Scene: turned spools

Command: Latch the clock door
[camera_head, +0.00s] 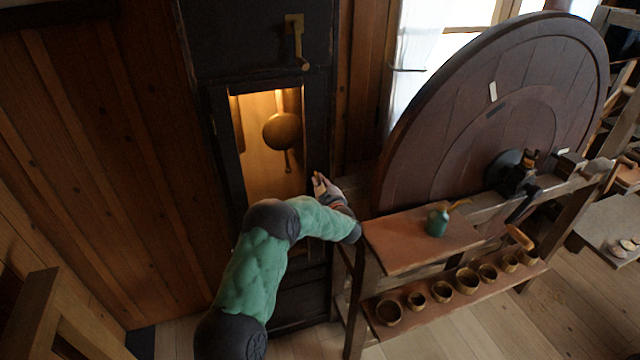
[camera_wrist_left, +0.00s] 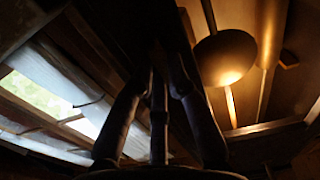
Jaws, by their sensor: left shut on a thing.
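The clock door (camera_head: 319,120) is a tall dark frame with a glazed opening, low in the dark clock case. It looks flush with the case. A round brass pendulum (camera_head: 283,131) hangs lit behind it and also shows in the left wrist view (camera_wrist_left: 226,58). My left gripper (camera_head: 320,183) is at the door's right edge, level with the lower part of the opening. In the left wrist view its dark fingers (camera_wrist_left: 160,62) close together against the dark frame. It is shut on a small part there, seemingly the latch, mostly hidden by the fingers. My right gripper is out of view.
A brass handle (camera_head: 296,40) sits on the case above the door. Right of the clock stand a workbench (camera_head: 410,250) with a green oil can (camera_head: 437,222), a shelf of several wooden cups (camera_head: 467,281), and a large wooden wheel (camera_head: 440,150). Plank wall lies left.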

